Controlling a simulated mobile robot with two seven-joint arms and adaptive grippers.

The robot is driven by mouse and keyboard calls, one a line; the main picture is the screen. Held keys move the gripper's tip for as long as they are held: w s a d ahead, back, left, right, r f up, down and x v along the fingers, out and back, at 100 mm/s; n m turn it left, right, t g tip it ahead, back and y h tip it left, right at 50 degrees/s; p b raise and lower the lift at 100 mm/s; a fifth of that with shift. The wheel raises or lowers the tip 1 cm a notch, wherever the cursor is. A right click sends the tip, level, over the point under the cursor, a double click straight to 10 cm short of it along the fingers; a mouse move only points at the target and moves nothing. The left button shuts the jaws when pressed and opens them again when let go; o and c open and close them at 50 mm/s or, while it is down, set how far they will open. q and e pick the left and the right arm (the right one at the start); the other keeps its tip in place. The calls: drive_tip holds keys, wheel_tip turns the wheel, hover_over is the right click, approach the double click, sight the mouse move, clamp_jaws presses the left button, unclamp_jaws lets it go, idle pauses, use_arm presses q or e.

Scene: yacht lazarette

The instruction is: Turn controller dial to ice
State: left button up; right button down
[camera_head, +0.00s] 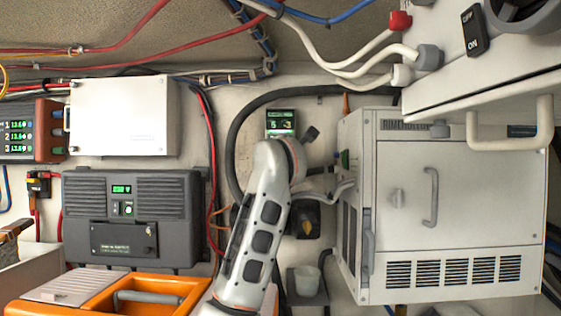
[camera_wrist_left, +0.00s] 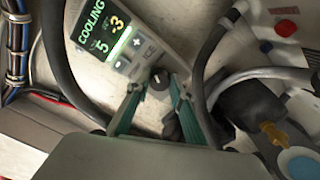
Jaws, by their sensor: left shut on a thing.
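The controller (camera_wrist_left: 125,45) is a light panel with a lit green display reading COOLING, with 5 and -3, and small buttons under it. Its display also shows in the head view (camera_head: 281,123), just above my left wrist. The dark round dial (camera_wrist_left: 158,78) with a pale mark sits at the panel's lower end. My left gripper (camera_wrist_left: 158,84) has its two teal-padded fingers on either side of the dial and is shut on it. An ICE label seems to be beside the dial. In the head view my arm hides the dial. My right gripper is not in view.
A dark hose (camera_wrist_left: 56,65) curves past the controller. A black fitting with a brass end (camera_wrist_left: 272,132) is at right in the wrist view. A grey-white icemaker-like cabinet (camera_head: 455,200) stands right of my arm. An orange toolbox (camera_head: 180,292) is at lower left.

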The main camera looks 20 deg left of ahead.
use_arm(q)
drive_tip(key=o, duration=1.1)
drive_tip(key=shift+w+a, duration=0.1)
drive_tip(key=v, duration=1.2)
